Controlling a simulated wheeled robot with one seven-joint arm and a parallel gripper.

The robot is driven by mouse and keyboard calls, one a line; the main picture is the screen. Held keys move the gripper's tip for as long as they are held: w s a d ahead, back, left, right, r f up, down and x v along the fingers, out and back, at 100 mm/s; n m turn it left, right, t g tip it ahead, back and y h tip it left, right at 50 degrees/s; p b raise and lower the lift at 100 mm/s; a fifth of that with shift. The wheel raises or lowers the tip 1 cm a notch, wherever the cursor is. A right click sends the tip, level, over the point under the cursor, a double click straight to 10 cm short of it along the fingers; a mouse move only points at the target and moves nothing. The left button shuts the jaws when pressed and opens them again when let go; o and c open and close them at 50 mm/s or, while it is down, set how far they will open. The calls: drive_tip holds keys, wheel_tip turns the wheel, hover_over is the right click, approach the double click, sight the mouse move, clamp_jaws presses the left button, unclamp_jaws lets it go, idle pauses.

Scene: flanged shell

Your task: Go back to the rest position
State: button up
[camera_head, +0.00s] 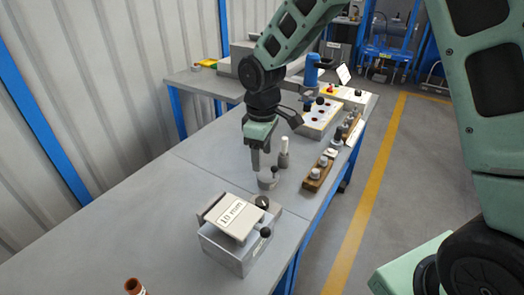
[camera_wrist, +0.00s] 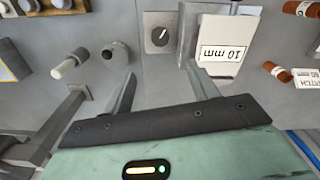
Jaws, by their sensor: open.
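My gripper (camera_head: 259,164) points down over the middle of the grey workbench (camera_head: 150,215) in the head view. In the wrist view my gripper (camera_wrist: 160,75) has its two fingers well apart, with only bare bench between them. A small grey round part (camera_head: 268,183) stands just below and beside the fingers in the head view; whether they touch cannot be told. A white-topped peg (camera_head: 284,146) stands behind it, and a peg (camera_wrist: 70,63) lies left of the fingers in the wrist view.
A grey fixture (camera_head: 238,250) with a "10 mm" plate (camera_head: 234,216) stands at the front. A wooden block (camera_head: 318,176) with metal parts and a white panel (camera_head: 318,118) stand along the right edge. A brown cylinder (camera_head: 134,287) is at the front left. The bench's left side is clear.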

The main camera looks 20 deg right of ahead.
drive_tip(key=shift+r, duration=0.4)
drive_tip(key=s+a+r, duration=0.2)
drive_tip(key=s, duration=0.7)
drive_tip(key=s+a+r+m, duration=0.1)
drive_tip(key=s+a+r, duration=0.1)
drive_tip(key=s, duration=0.7)
drive_tip(key=s+a+r+m, duration=0.1)
drive_tip(key=s+a+r, duration=0.1)
drive_tip(key=s, duration=0.7)
drive_tip(key=shift+r+y, duration=0.15)
drive_tip(key=shift+y, duration=0.15)
drive_tip(key=shift+w, duration=0.1)
